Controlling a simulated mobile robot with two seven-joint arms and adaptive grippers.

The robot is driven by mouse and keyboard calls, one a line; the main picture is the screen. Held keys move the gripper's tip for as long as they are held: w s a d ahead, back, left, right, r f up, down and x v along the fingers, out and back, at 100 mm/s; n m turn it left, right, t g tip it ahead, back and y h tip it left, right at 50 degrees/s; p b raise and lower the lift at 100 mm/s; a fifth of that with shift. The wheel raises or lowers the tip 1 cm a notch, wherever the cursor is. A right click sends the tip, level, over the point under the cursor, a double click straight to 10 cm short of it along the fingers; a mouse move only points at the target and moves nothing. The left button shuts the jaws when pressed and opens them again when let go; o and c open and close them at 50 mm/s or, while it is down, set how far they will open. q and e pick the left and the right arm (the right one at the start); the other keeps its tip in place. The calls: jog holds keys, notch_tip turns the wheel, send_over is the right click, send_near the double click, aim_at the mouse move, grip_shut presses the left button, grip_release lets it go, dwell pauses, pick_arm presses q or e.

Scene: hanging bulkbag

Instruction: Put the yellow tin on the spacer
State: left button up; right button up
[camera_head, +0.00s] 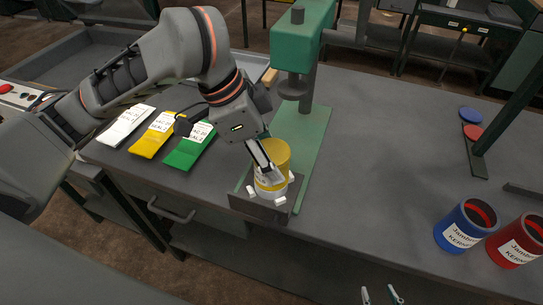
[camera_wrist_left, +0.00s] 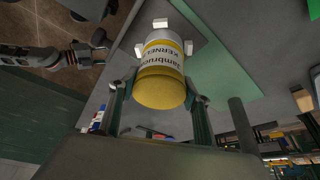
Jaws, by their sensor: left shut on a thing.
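The yellow tin (camera_head: 273,153), with a white label band, stands about upright at the front of the green press. My left gripper (camera_head: 266,164) is shut on its sides. The tin is over the dark spacer block (camera_head: 262,208), between small white stops. The wrist view shows the tin (camera_wrist_left: 161,88) between the two fingers (camera_wrist_left: 160,98), with white stops around its far end. I cannot tell whether its bottom touches the spacer. My right gripper (camera_head: 381,295) shows only its fingertips at the bottom edge, apart and empty.
The green press (camera_head: 303,45) stands behind the tin, its ram above and behind. White, yellow (camera_head: 157,135) and green (camera_head: 190,147) labelled packets lie to the left. A blue tin (camera_head: 463,227) and red tin (camera_head: 515,242) stand at the right. The bench between is clear.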

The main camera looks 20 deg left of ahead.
pick_arm(q)
jog(key=shift+r, duration=0.15)
jog(key=o, duration=1.2)
jog(key=shift+f, duration=0.2)
jog(key=shift+r, duration=0.15)
jog(key=p+v, duration=0.4)
jog(key=v, duration=0.8)
jog(key=shift+s, duration=0.1)
jog(key=shift+s, duration=0.1)
